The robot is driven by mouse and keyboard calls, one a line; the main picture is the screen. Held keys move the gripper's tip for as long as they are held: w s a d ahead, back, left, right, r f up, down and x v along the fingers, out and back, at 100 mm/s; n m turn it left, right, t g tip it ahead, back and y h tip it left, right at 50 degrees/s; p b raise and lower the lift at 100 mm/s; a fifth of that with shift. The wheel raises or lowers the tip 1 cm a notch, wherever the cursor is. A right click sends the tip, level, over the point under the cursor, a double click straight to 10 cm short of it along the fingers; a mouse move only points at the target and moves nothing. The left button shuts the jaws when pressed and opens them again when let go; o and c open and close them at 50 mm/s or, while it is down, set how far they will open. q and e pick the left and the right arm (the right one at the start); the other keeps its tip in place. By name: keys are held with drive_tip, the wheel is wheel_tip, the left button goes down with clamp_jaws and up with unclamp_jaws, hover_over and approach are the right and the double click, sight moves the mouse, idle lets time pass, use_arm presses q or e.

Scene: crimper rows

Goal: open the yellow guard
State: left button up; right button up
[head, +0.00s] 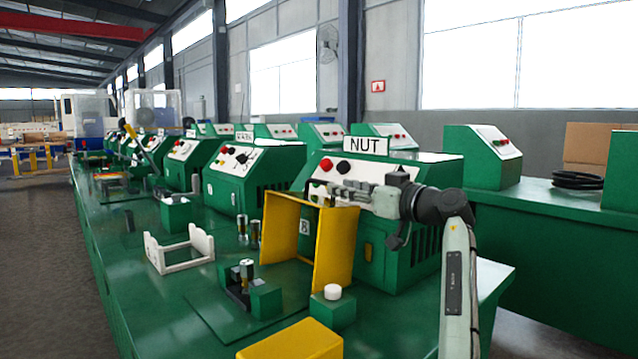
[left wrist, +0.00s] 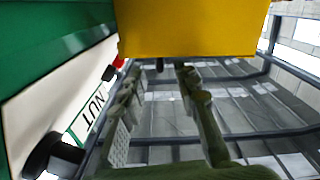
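The yellow guard (head: 336,247) stands upright beside the NUT machine (head: 375,240). It shows as angled yellow panels, with an open space facing the bench fixture (head: 247,286). My left gripper (head: 328,191) is at the top edge of the guard, in front of the machine's panel; its arm rises from the lower right. In the left wrist view, my left gripper (left wrist: 163,72) has its fingers apart with nothing visible between them. The yellow guard (left wrist: 188,28) fills the top there, just beyond the fingertips. I cannot tell whether they touch it. My right gripper is in neither view.
A white-topped green block (head: 334,308) and a yellow box (head: 295,342) are at the front of the green bench. A white bracket (head: 182,257) sits to the left. Several similar green machines run back in a row. The bench's front left surface is mostly clear.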

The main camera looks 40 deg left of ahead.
sight(324, 183)
use_arm(q)
drive_tip(key=a, duration=0.4)
drive_tip(key=a+p, duration=0.1)
drive_tip(key=a, duration=0.1)
drive_tip(key=shift+w+a, duration=0.25)
drive_tip(key=shift+a, duration=0.15)
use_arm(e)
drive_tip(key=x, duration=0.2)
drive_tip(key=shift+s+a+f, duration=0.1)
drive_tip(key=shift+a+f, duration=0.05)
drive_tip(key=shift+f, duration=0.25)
use_arm(q)
clamp_jaws()
